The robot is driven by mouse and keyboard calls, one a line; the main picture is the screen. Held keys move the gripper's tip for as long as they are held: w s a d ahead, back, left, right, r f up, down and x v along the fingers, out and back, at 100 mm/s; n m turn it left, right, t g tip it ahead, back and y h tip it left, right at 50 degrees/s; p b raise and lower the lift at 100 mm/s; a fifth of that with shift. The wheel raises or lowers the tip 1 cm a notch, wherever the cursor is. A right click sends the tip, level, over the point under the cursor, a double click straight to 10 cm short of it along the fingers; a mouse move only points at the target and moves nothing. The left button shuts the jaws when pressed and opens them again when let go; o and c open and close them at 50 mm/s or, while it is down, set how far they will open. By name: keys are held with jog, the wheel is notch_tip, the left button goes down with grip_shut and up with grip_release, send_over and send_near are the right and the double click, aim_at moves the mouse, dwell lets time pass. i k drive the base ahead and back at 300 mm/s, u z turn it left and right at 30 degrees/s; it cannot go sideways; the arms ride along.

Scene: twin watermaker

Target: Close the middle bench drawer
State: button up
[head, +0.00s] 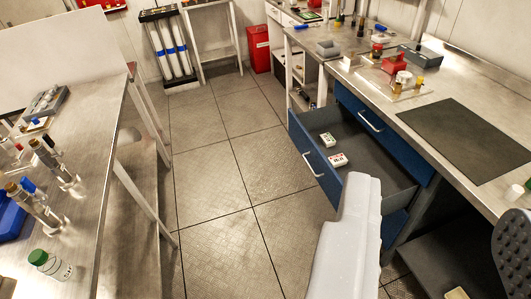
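The middle bench drawer (313,163) is pulled well out from the bench at the right. It has a blue front with a pale bar handle and a dark grey inside. Two small white boxes lie in it, one with green marks (327,139) and one with red marks (338,160). A white rounded part of my arm (350,240) rises from the bottom edge, and its tip overlaps the drawer's near side in the picture. I cannot tell whether it touches the drawer. No separate fingers can be made out.
A closed blue upper drawer (385,137) sits above the open one, and part of a lower blue front (396,229) shows beneath. The bench top bears a dark mat (466,138). A left bench (85,225) holds vials. The tiled floor (235,165) between is clear.

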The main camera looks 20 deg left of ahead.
aim_at(364, 154)
jog(key=u, duration=0.35)
jog(key=i, duration=1.65)
jog(key=k, duration=1)
jog(key=u, duration=0.5)
jog(key=i, duration=1.2)
jog(key=z, duration=0.7)
